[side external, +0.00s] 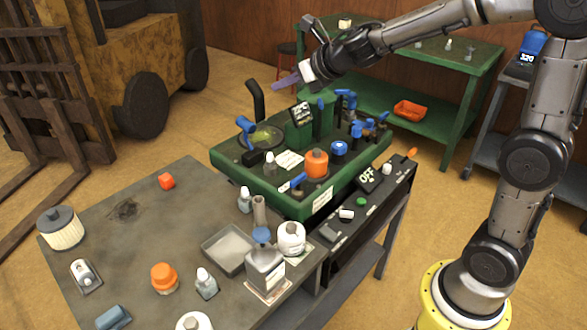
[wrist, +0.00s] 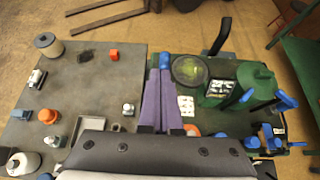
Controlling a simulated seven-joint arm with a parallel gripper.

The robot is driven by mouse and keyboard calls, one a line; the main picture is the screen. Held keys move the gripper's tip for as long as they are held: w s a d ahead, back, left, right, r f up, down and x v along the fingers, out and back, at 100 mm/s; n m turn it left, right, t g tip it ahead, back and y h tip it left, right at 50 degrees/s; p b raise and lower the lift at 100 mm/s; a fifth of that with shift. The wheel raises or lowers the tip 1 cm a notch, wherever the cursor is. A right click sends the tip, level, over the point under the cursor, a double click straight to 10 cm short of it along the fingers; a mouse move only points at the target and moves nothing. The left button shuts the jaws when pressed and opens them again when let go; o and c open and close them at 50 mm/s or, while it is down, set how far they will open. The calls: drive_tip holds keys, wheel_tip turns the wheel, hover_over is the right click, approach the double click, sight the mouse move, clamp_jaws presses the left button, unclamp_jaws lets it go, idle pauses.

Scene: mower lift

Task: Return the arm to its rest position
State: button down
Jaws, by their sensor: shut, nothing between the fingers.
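My gripper (side external: 283,82) is raised above the green-topped mower lift (side external: 230,163), its purple fingers pointing left in the side view. In the wrist view my gripper (wrist: 159,66) has its two fingers side by side, shut with nothing between them. It touches nothing that I can see. The arm reaches from its yellow base at the lower right up and over to the left.
A grey table (side external: 130,225) with bottles, a filter (side external: 61,228) and a tray (side external: 228,249) adjoins the lift. A black handle (side external: 257,100) stands up near the gripper. A green bench (side external: 450,65) is behind, and a forklift (side external: 110,60) at the left.

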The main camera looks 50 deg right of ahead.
drive_tip(key=s+d+r+m+t+h, duration=0.1)
drive_tip(key=s+r+m+t+h, duration=0.1)
drive_tip(key=s+r+m, duration=0.65)
drive_tip(key=s+d+m+h, duration=0.3)
drive_tip(key=s+m, duration=0.6)
drive_tip(key=m, duration=0.1)
drive_tip(key=s+a+f+m+g+y, duration=0.2)
drive_tip(key=s+a+f+m+g, duration=0.1)
drive_tip(key=s+f+m, duration=0.4)
drive_tip(key=s+a+f+m+g+y, duration=0.2)
drive_tip(key=s+a+f+m+g, duration=0.2)
drive_tip(key=s+f+m, duration=0.3)
drive_tip(key=s+m, duration=0.2)
drive_tip(key=m, duration=0.1)
drive_tip(key=shift+g+y, duration=0.4)
